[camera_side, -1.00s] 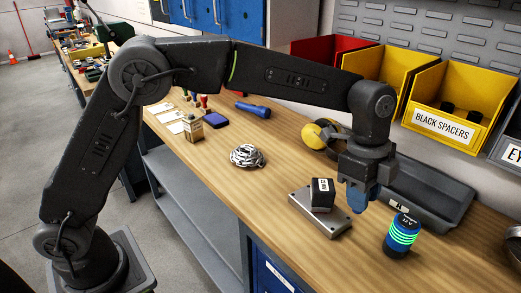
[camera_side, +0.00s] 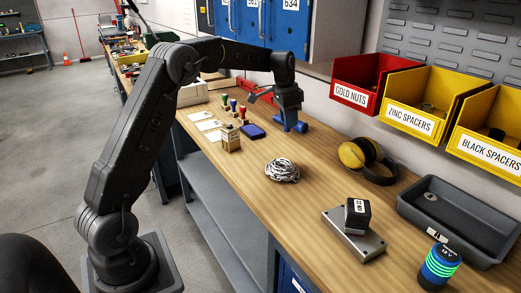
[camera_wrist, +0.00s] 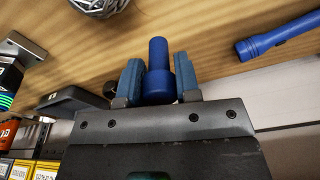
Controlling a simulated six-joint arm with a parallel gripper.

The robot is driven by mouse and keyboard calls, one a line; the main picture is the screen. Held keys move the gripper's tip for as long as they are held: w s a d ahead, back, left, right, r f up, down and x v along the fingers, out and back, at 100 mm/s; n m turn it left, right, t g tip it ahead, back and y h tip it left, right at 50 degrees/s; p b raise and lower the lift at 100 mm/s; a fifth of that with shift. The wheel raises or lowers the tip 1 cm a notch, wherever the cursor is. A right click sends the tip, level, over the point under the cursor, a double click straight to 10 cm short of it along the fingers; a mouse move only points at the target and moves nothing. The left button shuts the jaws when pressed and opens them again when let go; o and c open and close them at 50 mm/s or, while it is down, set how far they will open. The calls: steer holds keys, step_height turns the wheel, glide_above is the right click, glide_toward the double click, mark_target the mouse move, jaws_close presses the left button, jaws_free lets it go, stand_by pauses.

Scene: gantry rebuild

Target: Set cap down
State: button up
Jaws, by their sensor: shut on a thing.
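In the wrist view my gripper (camera_wrist: 158,85) has its two blue fingers closed on the sides of a blue stepped cylinder, the cap (camera_wrist: 157,55). Its narrower end points away from the palm. In the side view my gripper (camera_side: 289,126) is at the back left of the wooden bench, beside the blue flashlight (camera_side: 302,125). The cap cannot be told apart from the blue fingers there. Whether it touches the bench is unclear.
The flashlight (camera_wrist: 275,42) lies close by in the wrist view. Stamps (camera_side: 233,107), a blue pad (camera_side: 253,131) and a silver wire coil (camera_side: 282,170) lie near. Earmuffs (camera_side: 368,160), a grey tray (camera_side: 455,222), a metal plate (camera_side: 338,231) and a striped cylinder (camera_side: 440,264) are farther right.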

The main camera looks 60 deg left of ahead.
steer(key=s+a+n, duration=0.3)
steer(key=a, duration=0.7)
steer(key=shift+s+f, duration=0.15)
steer(key=shift+f, duration=2.4)
steer(key=shift+s+f, duration=0.1)
steer(key=shift+f, duration=2.45)
steer(key=shift+f, duration=0.15)
steer(key=o, duration=0.9)
